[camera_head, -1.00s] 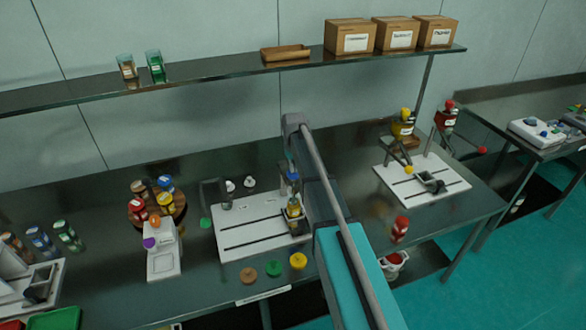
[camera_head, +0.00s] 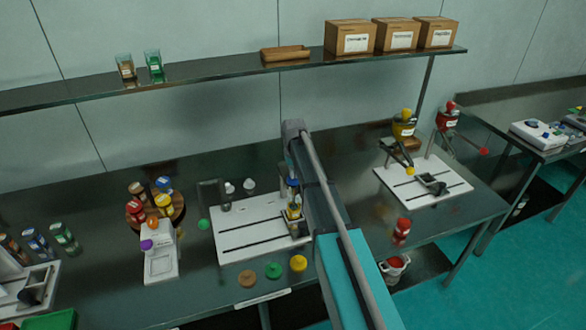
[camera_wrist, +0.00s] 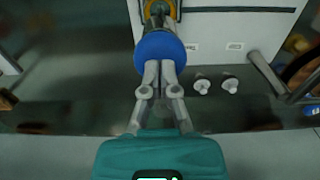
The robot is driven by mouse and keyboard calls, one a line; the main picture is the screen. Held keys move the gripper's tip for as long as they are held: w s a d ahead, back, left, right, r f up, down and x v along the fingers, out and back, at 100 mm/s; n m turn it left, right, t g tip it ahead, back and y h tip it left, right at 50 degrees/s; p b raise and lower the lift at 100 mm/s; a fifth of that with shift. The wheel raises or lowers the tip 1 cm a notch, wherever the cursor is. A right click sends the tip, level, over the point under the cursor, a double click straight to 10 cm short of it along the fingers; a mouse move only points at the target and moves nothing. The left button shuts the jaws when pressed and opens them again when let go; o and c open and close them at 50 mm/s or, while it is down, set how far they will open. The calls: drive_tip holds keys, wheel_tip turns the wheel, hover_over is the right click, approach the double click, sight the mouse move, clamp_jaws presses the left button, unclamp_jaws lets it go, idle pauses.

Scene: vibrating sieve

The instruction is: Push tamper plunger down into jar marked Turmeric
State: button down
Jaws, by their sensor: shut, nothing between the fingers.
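The tamper's round blue knob (camera_wrist: 160,50) stands on a grey shaft above a jar with a yellow-orange rim (camera_wrist: 178,8) in the wrist view. In the head view the blue knob (camera_head: 293,182) sits above the jar with yellow contents (camera_head: 294,212), at the right end of a white slotted board. The jar's label cannot be read. My gripper (camera_wrist: 165,66) is shut and empty, its fingertips together at the knob's near edge; they overlap it in the picture, and contact is not certain. My arm partly hides the jar's surroundings in the head view.
The white board (camera_head: 235,240) has a dark upright frame (camera_head: 212,190) at its left. Two small white-topped items (camera_head: 249,184) stand behind it. Brown, green and yellow lids (camera_head: 273,270) lie in front. A red jar (camera_head: 402,230) stands to the right of my arm.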

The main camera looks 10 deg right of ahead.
drive_tip(key=shift+r, duration=0.1)
wheel_tip(320, 180, up, 11)
drive_tip(key=p, duration=1.1)
idle(0.4)
idle(0.6)
drive_tip(key=s+f+b, duration=0.3)
drive_tip(key=s, duration=0.7)
drive_tip(key=s+f+m+b, duration=0.1)
drive_tip(key=s+f+b, duration=0.2)
drive_tip(key=s, duration=0.7)
drive_tip(key=s+f+b, duration=0.3)
drive_tip(key=s, duration=0.7)
drive_tip(key=shift+a+m, duration=0.25)
drive_tip(key=shift+m, duration=0.05)
